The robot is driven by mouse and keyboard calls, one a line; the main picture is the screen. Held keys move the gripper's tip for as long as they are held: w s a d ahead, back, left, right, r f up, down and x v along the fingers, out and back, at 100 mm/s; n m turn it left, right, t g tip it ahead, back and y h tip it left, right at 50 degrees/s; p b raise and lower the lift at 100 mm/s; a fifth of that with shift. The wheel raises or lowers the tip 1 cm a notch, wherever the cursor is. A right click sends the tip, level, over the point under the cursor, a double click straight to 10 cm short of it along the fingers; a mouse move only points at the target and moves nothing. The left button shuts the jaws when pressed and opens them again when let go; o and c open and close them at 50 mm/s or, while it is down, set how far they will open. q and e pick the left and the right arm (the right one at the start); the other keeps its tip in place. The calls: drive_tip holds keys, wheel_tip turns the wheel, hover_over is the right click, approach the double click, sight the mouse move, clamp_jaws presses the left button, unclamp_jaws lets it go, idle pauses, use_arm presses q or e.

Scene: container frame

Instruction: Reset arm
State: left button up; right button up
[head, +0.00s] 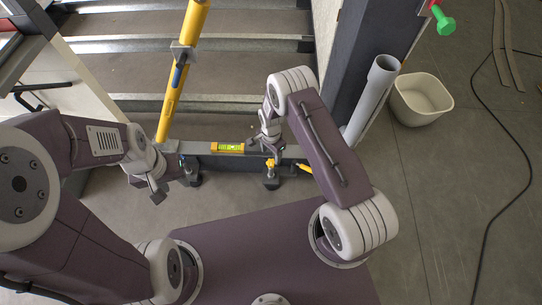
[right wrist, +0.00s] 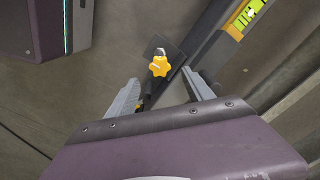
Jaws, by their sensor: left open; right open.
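My left gripper (head: 149,188) is open and appears empty above the floor, just left of the end of the dark beam. My right gripper (head: 267,150) is open over the dark beam (head: 205,160). In the right wrist view, its two fingers (right wrist: 161,92) stand apart with a yellow star-shaped knob (right wrist: 159,66) on a dark bracket just beyond them. The knob also shows in the head view (head: 270,169). Nothing is visibly held in the right gripper. I cannot tell whether it touches the bracket.
A yellow-green spirit level (head: 228,147) lies on the beam. A yellow pole (head: 184,60) rises behind it. A grey pipe (head: 370,100) leans by a dark post, beside a white bin (head: 420,99). A black cable (head: 487,220) lies on open floor at right.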

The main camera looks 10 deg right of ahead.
wheel_tip(320, 180, up, 3)
drive_tip(key=shift+f, duration=0.2)
drive_tip(key=shift+d, duration=0.1)
